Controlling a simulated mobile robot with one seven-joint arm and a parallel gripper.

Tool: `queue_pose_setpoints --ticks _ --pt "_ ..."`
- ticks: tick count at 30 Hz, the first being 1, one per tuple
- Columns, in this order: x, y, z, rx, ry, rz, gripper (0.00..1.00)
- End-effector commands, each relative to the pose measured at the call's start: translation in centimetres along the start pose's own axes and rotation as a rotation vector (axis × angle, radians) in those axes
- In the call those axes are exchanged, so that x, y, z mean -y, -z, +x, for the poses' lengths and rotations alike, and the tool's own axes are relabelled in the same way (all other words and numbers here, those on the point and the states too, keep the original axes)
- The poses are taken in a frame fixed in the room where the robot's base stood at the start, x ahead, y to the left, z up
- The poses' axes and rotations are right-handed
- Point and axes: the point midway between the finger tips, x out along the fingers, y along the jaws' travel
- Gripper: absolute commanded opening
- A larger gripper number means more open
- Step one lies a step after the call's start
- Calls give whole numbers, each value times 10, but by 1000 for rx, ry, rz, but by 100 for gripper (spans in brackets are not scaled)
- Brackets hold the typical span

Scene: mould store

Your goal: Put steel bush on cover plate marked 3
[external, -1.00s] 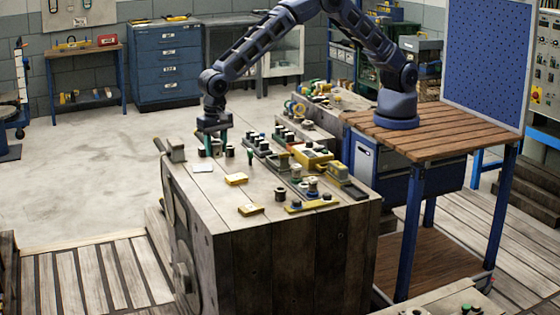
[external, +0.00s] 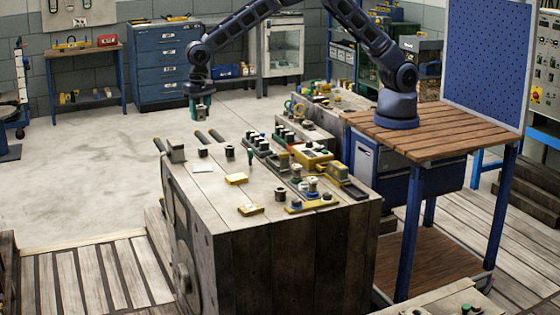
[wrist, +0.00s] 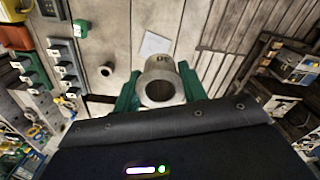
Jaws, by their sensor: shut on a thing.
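My gripper (external: 201,109) has green fingers and hangs in the air above the far left of the workbench top. In the wrist view it is shut on a grey hollow steel bush (wrist: 160,83), gripped from both sides, with a dark mark on its rim that I cannot read clearly. A pale square plate (external: 202,167) lies flat on the bench and also shows beyond the bush in the wrist view (wrist: 153,43). I cannot read a 3 on any plate.
Short dark cylinders (external: 230,151) (external: 280,194) stand on the bench (external: 270,235). There is bare top around the pale plate.

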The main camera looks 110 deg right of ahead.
Motion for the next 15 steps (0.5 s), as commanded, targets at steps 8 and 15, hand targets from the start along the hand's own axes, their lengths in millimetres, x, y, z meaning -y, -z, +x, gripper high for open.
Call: queue_pose_setpoints --ticks 8,15 --pt "-24 38 1 0 2 -25 10" --pt "-26 39 42 2 -1 -26 10"
